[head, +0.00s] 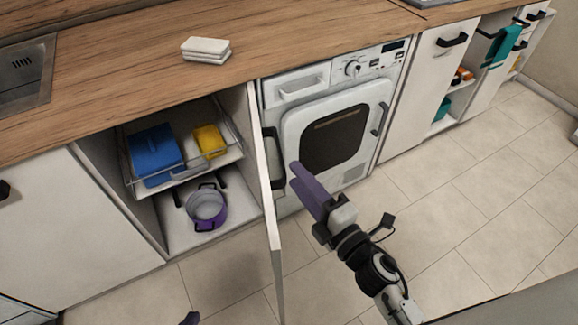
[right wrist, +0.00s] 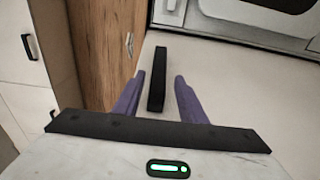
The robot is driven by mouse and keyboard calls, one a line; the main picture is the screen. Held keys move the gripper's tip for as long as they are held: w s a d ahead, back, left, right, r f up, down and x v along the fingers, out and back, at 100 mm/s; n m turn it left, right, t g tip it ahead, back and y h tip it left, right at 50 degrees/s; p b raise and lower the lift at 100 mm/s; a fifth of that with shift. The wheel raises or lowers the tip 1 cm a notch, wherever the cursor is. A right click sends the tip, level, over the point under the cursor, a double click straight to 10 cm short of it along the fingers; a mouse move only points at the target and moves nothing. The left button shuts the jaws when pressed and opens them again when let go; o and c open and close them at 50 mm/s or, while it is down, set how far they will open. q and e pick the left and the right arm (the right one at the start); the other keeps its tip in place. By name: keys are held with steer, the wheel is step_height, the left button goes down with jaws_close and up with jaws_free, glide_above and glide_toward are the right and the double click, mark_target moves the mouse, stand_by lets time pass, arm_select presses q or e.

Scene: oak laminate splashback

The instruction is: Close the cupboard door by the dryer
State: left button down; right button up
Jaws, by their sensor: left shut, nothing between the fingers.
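The white cupboard door (head: 272,240) left of the dryer (head: 335,130) stands wide open, seen nearly edge-on in the head view. Its black bar handle (head: 273,158) is on the face towards the dryer. My right gripper (head: 294,174) is on that side, fingertips pointing at the handle. In the right wrist view, its purple fingers (right wrist: 158,82) are apart, and the handle (right wrist: 157,65) shows in the gap between them, touching neither finger visibly.
Inside the open cupboard are a wire rack with a blue item (head: 154,155) and a yellow item (head: 210,140), and a purple pot (head: 206,207) below. The wooden worktop (head: 130,70) runs above. The tiled floor (head: 450,180) to the right is clear.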

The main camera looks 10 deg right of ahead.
steer(key=shift+v, duration=0.85)
